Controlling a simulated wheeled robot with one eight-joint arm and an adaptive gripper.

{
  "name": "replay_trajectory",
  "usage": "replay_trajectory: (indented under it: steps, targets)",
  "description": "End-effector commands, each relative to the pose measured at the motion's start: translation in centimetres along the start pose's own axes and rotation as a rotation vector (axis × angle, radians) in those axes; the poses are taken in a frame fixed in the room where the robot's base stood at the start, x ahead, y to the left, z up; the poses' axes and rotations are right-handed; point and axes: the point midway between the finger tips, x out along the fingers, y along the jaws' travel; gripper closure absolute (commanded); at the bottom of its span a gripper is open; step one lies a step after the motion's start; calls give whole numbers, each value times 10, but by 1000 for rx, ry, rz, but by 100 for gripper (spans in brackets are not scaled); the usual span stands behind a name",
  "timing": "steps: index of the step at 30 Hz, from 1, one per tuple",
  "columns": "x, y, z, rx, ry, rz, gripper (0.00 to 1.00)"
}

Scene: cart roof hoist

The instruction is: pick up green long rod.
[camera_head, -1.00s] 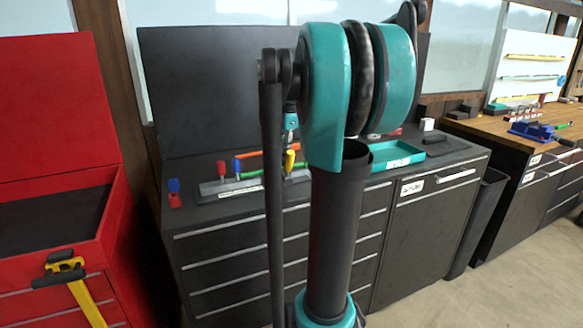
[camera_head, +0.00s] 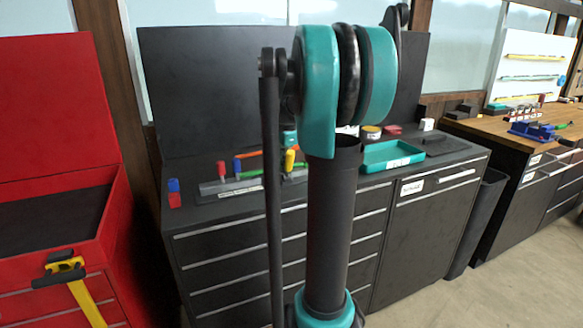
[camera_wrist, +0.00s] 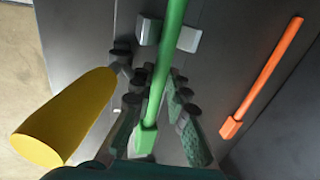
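The green long rod (camera_wrist: 166,62) runs lengthwise through the middle of the wrist view, with a thicker green block at its near end. A small green piece (camera_head: 250,175), apparently part of it, shows in the head view above the dark workbench. My gripper (camera_wrist: 157,98) is open, with one finger on each side of the green rod. Gaps show between the fingers and the rod, and I cannot tell whether either touches it. A pale grey holder (camera_wrist: 187,39) sits beside and behind the rod. In the head view my arm hides the gripper.
A large yellow piece (camera_wrist: 68,115) stands close at the left of the gripper. An orange rod (camera_wrist: 265,75) lies to the right. The head view shows a teal tray (camera_head: 392,155) on the workbench and a red cabinet (camera_head: 60,230) at left.

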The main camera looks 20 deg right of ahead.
Motion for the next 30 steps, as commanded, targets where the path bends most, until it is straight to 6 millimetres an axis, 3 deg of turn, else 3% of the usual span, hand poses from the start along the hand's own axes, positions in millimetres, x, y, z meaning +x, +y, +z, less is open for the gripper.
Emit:
replay_trajectory:
  steps: [3, 21, 26, 30]
  targets:
    - [0, 0, 0, 0, 0, 0, 100]
    - [-2, -1, -2, 0, 0, 0, 100]
    - [-12, -3, -13, 2, 1, 0, 100]
    - [-24, -6, -35, 5, 2, 1, 100]
